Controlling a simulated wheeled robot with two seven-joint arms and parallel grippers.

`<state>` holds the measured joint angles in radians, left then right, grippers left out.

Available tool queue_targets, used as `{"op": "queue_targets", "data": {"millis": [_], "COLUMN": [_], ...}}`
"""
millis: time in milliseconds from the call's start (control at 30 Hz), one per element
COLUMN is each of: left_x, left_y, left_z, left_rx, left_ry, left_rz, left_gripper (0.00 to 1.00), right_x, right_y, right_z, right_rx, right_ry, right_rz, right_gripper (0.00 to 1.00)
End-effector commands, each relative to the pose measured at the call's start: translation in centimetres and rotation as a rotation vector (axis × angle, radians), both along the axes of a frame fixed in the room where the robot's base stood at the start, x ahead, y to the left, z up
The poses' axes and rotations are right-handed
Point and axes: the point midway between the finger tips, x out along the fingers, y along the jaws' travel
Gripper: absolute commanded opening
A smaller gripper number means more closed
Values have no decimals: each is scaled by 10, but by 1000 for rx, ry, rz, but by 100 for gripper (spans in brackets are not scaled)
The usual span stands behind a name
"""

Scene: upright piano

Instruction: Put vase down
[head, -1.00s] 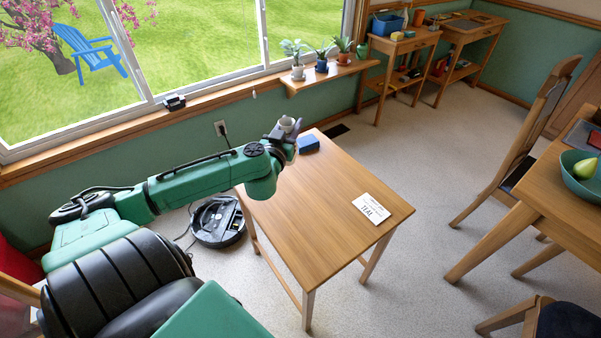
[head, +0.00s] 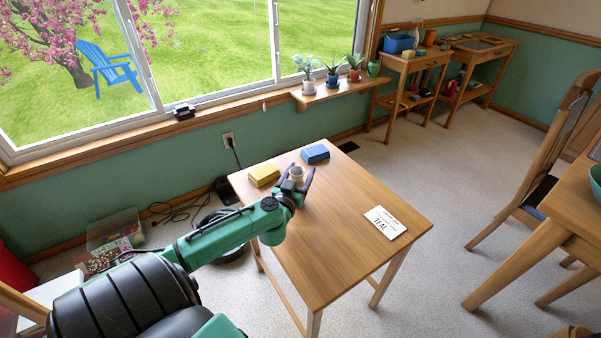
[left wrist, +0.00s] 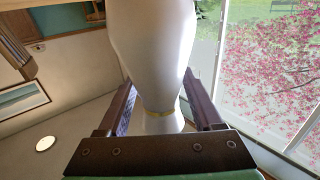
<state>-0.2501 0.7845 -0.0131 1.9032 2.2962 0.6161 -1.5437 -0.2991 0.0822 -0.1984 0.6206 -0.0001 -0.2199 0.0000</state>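The white vase (head: 297,173) is at my left gripper (head: 298,183), over the back part of the wooden table (head: 325,250). In the left wrist view the vase (left wrist: 153,45) stands between the two dark fingers (left wrist: 160,95), and the fingertips meet its sides. It has a wide body, a narrow waist and a thin gold band. The left gripper is shut on it. The gripper hides the vase's lower end in the head view, so I cannot tell whether it touches the tabletop. My right gripper is not in view.
A yellow block (head: 264,175) and a blue block (head: 315,154) lie near the table's back edge, close to the vase. A white card (head: 385,222) lies at the right. The middle and front of the tabletop are clear. The window sill (head: 150,130) runs behind.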

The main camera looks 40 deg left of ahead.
Motion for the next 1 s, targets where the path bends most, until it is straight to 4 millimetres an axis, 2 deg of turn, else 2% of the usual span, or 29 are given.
{"op": "queue_targets", "data": {"millis": [300, 433, 567, 800, 900, 1000], "left_x": [0, -10, -32, -85, -102, -110], "left_y": [0, -4, -13, -33, -40, -43], "left_z": [1, 1, 2, 2, 1, 2], "left_rx": [0, -1, -2, -3, -2, 0], "left_ry": [-1, 3, 5, 4, 3, 1], "left_rz": [0, -1, -3, 0, 1, 0], "left_gripper": [71, 71, 71, 71, 71, 71], "right_x": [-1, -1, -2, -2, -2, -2], "right_y": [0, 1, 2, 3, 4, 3], "right_z": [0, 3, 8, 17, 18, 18], "right_rx": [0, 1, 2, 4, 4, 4], "right_ry": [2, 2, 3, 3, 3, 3], "right_rz": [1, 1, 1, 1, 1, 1], "right_gripper": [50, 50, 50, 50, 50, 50]}}
